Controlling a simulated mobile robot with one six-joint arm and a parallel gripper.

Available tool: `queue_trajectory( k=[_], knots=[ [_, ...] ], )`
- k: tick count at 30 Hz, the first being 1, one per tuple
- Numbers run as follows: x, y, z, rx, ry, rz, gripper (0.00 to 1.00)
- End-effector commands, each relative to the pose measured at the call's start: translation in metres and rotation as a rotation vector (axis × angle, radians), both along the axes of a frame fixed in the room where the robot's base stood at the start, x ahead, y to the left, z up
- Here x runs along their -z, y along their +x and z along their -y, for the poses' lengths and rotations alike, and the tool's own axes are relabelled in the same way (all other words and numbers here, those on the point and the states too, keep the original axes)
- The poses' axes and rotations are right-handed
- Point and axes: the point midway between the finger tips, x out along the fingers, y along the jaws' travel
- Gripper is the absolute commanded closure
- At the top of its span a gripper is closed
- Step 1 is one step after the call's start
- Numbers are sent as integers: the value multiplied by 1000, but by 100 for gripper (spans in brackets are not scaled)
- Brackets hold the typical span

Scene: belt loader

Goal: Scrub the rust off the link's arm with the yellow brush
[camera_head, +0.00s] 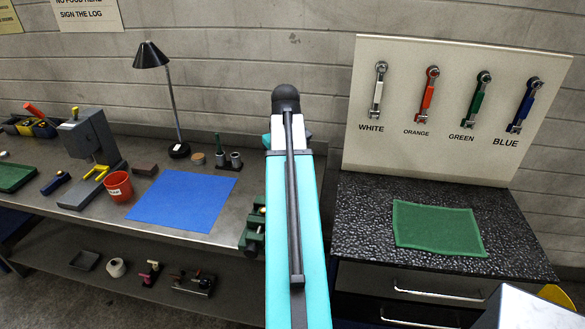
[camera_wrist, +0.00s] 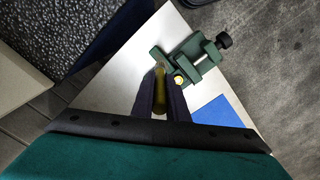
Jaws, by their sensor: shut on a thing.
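In the wrist view my gripper (camera_wrist: 161,92) is shut on a narrow olive-yellow thing (camera_wrist: 160,90), which looks like the handle of the yellow brush. Its far end lies close to a green vise (camera_wrist: 205,53) on the bench; I cannot tell whether they touch. A small brass-coloured round part (camera_wrist: 179,79) shows at the near side of the vise; I cannot tell whether it belongs to the link. No rust can be made out. In the head view my arm hides my gripper and part of the vise (camera_head: 251,238).
A blue mat (camera_head: 183,200), a red cup (camera_head: 117,187), a grey press (camera_head: 88,140) and a black lamp (camera_head: 151,57) are on the bench left of my arm. A green cloth (camera_head: 438,229) lies on the dark counter at right, below a board (camera_head: 455,85) of hanging coloured tools.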

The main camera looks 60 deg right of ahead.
Motion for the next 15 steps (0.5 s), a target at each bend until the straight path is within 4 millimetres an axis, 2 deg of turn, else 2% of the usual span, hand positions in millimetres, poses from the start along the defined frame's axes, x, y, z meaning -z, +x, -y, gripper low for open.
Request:
queue_trajectory(
  k=[5, 15],
  knots=[
    [-5, -14, 8, 28, 0, 0, 100],
    [-5, -14, 9, 30, 0, 0, 100]
  ],
)
